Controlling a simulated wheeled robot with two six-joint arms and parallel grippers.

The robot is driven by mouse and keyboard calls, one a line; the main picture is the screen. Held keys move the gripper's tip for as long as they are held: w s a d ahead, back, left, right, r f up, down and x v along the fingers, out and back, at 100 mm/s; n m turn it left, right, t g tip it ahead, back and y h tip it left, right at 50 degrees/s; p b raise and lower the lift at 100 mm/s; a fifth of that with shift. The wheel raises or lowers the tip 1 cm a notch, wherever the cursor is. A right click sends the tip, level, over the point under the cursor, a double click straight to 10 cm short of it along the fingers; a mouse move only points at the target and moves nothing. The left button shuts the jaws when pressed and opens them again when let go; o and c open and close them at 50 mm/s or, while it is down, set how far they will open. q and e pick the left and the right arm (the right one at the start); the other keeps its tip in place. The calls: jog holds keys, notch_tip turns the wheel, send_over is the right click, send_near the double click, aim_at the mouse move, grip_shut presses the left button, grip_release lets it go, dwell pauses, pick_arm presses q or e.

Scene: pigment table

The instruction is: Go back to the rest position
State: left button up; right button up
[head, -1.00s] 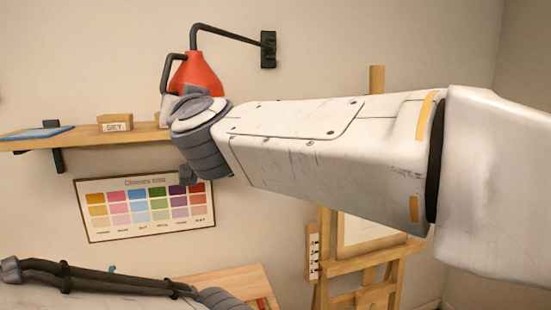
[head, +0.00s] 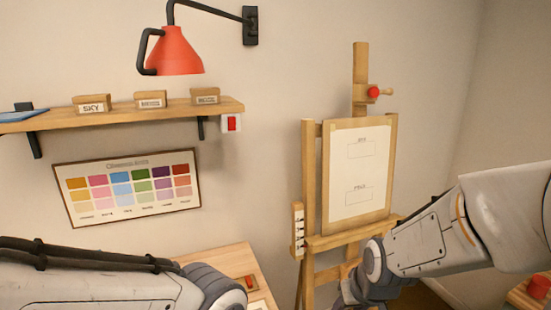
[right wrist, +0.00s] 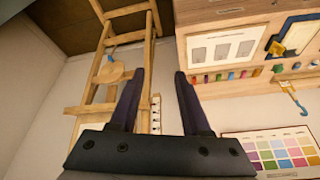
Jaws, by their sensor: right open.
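My right arm comes in from the right in the head view, bent low in front of the easel (head: 392,160). Its gripper is at the lower edge there and hard to make out. In the right wrist view my right gripper (right wrist: 157,75) is open, with two dark fingers apart and nothing between them. My left arm (head: 90,285) lies across the lower left of the head view. Its gripper is out of view.
A shelf (head: 125,115) with labelled blocks and a red lamp (head: 175,52) are on the wall above a colour chart (head: 128,188). A wooden table (head: 225,262) stands below. In the right wrist view, several small coloured things line the table edge (right wrist: 240,88).

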jog(key=s+d+f+g, duration=0.2)
jog(key=s+d+f, duration=0.15)
jog(key=s, duration=0.25)
pick_arm(q)
notch_tip(320, 180, down, 14)
jog(key=b, duration=1.3)
jog(key=shift+r+b, duration=0.15)
jog(key=shift+b, duration=0.2)
pick_arm(e)
jog(key=s+a+f+n+g, duration=0.2)
jog(key=s+a+f+n, duration=0.4)
jog(key=s+a, duration=0.7)
jog(key=shift+a+f+g, duration=0.3)
jog(key=shift+a+f, duration=0.15)
jog(key=shift+f, duration=0.15)
pick_arm(q)
jog(key=shift+c, duration=0.3)
